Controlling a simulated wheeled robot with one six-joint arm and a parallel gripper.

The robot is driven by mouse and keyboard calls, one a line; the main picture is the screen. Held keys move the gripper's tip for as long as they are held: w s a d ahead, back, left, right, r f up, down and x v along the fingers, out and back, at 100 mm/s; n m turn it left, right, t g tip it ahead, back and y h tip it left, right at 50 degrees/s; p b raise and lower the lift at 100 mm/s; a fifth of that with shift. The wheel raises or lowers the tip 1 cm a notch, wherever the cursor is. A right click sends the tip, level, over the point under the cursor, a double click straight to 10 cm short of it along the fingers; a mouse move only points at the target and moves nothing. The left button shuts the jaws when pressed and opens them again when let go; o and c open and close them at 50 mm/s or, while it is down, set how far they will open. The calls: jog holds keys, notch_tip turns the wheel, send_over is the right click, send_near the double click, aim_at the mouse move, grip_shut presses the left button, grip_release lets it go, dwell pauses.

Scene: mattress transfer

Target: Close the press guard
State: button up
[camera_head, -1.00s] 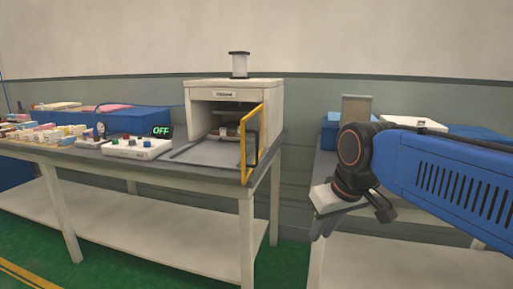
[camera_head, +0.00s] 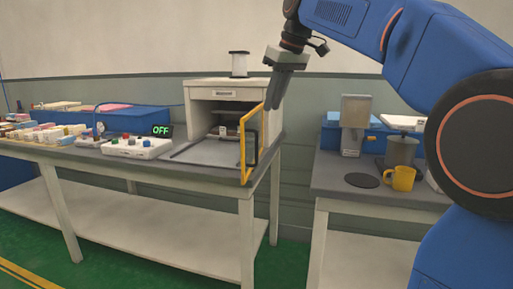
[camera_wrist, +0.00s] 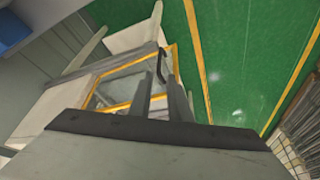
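The press (camera_head: 233,91) is a pale box on the left table with a dark opening at its front. Its guard (camera_head: 243,150) is a yellow-framed panel with a black handle (camera_head: 254,148). The guard stands open, swung out from the right side of the opening. My gripper (camera_head: 273,107) points down just above and to the right of the guard's top edge. In the wrist view, the guard (camera_wrist: 115,107) lies beyond my two fingers (camera_wrist: 160,78), which are apart with nothing between them. The handle (camera_wrist: 161,66) shows just past the fingertips. Contact is not visible.
A control box (camera_head: 137,148) with coloured buttons and a green OFF sign (camera_head: 161,131) stands left of the press. A right-hand table holds a yellow mug (camera_head: 400,178), a black disc (camera_head: 361,180) and a grey machine (camera_head: 354,125). A gap separates the tables.

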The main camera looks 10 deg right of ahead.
send_near(257, 161)
jog(key=w+f, duration=0.1)
jog(key=w+a+f, duration=0.1)
jog(key=f, duration=0.1)
jog(key=w+a+f, duration=0.1)
jog(key=shift+w+f, duration=0.2)
jog(key=shift+w, duration=0.2)
dwell(0.3)
grip_shut()
